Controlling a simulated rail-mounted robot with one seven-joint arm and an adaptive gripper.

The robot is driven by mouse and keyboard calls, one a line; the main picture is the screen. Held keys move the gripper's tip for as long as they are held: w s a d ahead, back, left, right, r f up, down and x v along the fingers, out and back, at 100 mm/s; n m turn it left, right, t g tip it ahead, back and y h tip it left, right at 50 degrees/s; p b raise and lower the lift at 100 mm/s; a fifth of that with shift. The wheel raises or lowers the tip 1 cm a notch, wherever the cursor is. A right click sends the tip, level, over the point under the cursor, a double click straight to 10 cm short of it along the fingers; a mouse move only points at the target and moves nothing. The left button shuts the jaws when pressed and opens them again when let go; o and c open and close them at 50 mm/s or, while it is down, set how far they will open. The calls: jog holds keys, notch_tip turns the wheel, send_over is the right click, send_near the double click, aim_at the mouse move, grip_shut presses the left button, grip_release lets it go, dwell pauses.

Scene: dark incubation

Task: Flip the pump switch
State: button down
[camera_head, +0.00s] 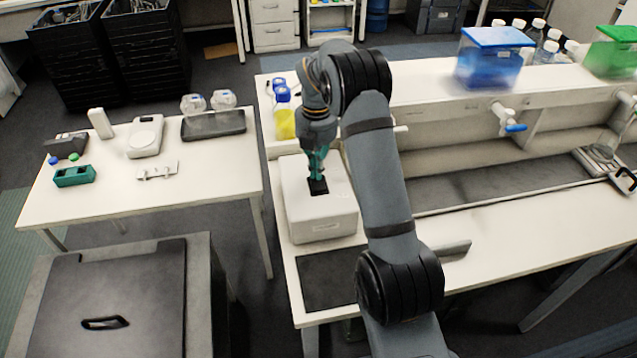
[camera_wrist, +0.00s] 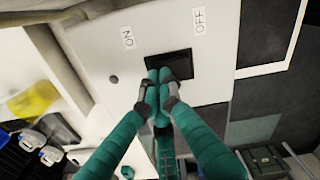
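The pump is a white box (camera_head: 322,221) on the right-hand bench. Its black rocker switch (camera_head: 318,187) is set in the top face. In the wrist view the switch (camera_wrist: 182,62) sits between an ON label on its left and an OFF label on its right. My gripper (camera_head: 317,177) points down over the switch. In the wrist view its green fingers (camera_wrist: 163,78) meet at their tips with nothing between them. The tips cover the lower left part of the switch, toward the ON side. I cannot tell whether they touch it.
Bottles with blue caps (camera_head: 284,115), one holding yellow liquid, stand behind the pump. A dark mat (camera_head: 328,279) lies in front of it. A blue tank (camera_head: 492,60) is on the shelf to the right. A side table (camera_head: 110,205) with small instruments stands at left.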

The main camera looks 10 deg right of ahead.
jog(key=shift+s+f, duration=0.1)
jog(key=shift+f, duration=0.1)
jog(key=shift+r+p, duration=0.8)
notch_tip(320, 180, up, 6)
jog(key=p, duration=0.5)
jog(key=shift+f, duration=0.25)
jog(key=shift+f, duration=0.1)
